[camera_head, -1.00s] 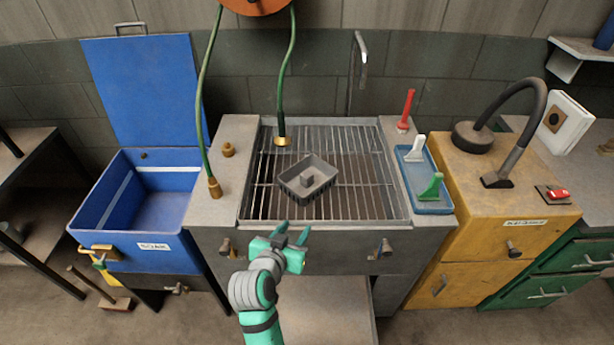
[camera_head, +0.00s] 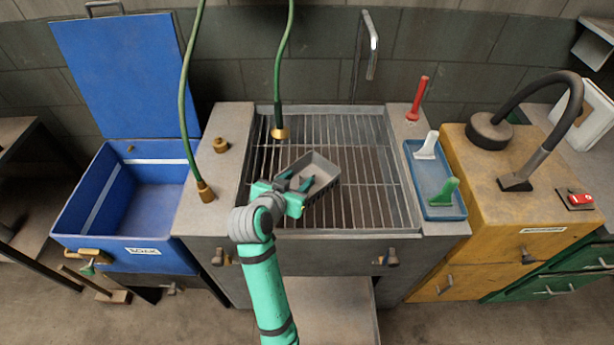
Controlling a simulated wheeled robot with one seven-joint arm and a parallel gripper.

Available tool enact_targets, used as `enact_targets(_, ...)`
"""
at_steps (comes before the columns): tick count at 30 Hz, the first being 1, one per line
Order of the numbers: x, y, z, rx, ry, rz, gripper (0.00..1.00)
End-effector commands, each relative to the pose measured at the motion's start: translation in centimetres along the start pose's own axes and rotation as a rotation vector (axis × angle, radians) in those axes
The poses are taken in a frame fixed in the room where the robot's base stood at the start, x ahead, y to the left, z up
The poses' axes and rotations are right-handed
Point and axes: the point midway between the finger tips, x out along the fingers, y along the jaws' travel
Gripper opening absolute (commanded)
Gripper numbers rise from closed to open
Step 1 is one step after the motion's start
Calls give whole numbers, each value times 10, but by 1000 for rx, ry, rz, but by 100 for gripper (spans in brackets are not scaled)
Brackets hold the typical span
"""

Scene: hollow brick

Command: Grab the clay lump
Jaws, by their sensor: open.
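A grey, open-topped hollow brick (camera_head: 325,167) sits on the wire rack of the sink. A small grey lump, which looks like the clay lump (camera_head: 306,182), is inside it, partly hidden by my gripper. My teal gripper (camera_head: 297,182) is open. It reaches over the near left side of the brick, with its dark fingertips near the lump. I cannot tell whether the fingers touch the lump or the brick.
The wire rack (camera_head: 375,190) is otherwise clear. A green hose with a brass nozzle (camera_head: 280,133) hangs just behind the brick. A blue tray (camera_head: 443,206) with white and green scrapers is at right. An open blue bin (camera_head: 150,240) stands at left.

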Motion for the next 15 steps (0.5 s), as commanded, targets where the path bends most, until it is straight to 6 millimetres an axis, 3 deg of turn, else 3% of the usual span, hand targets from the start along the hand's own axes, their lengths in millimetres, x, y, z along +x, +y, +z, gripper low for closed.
enact_targets(15,53,3,7,-2,-2,1,41)
